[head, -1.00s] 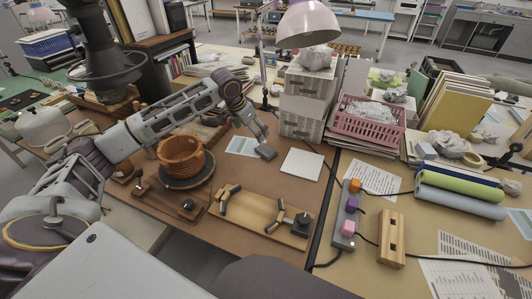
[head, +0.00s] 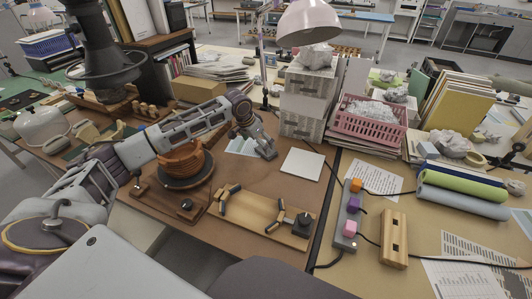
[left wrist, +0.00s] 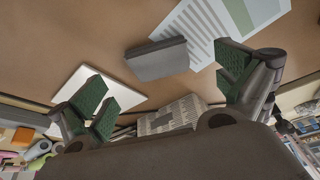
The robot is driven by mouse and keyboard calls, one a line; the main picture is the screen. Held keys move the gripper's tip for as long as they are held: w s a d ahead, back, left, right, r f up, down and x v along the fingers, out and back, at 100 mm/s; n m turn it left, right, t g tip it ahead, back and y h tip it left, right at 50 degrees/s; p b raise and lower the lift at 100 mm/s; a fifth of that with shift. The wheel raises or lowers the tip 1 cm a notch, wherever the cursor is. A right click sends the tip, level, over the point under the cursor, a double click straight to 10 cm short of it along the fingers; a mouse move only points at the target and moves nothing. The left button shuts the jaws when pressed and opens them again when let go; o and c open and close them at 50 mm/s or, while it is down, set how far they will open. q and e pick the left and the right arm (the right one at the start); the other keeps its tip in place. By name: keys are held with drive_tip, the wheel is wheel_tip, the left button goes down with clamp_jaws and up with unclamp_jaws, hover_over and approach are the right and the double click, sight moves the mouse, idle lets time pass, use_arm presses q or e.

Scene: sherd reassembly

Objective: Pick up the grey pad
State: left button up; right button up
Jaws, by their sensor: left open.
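The grey pad (left wrist: 157,59) is a small dark grey block lying on the brown table, beside a printed sheet, in the left wrist view. My left gripper (left wrist: 163,86) is open, with its green-padded fingers spread wide to either side of the pad's position. The pad appears beyond the fingertips and nothing is between them. In the head view my left gripper (head: 262,148) is above the table where the pad lies, and the arm largely hides the pad there. My right gripper is in neither view.
A white square tile (head: 303,164) lies right of the gripper, and a printed sheet (head: 240,146) lies to its left. An orange-brown coiled pot (head: 183,163) stands on a dark disc nearby. Grey patterned boxes (head: 301,105) and a lamp (head: 308,20) stand behind. A wooden fixture board (head: 262,216) lies in front.

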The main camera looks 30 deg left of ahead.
use_arm(q)
drive_tip(key=shift+w+d+f, duration=0.1)
drive_tip(key=shift+f, duration=0.2)
drive_tip(key=shift+w+d+f, duration=0.1)
drive_tip(key=shift+w+f, duration=0.05)
drive_tip(key=shift+f, duration=0.45)
drive_tip(key=b+x, duration=0.1)
drive_tip(key=x, duration=0.2)
drive_tip(key=shift+f, duration=0.15)
drive_tip(key=c, duration=0.9)
drive_tip(key=shift+c, duration=0.4)
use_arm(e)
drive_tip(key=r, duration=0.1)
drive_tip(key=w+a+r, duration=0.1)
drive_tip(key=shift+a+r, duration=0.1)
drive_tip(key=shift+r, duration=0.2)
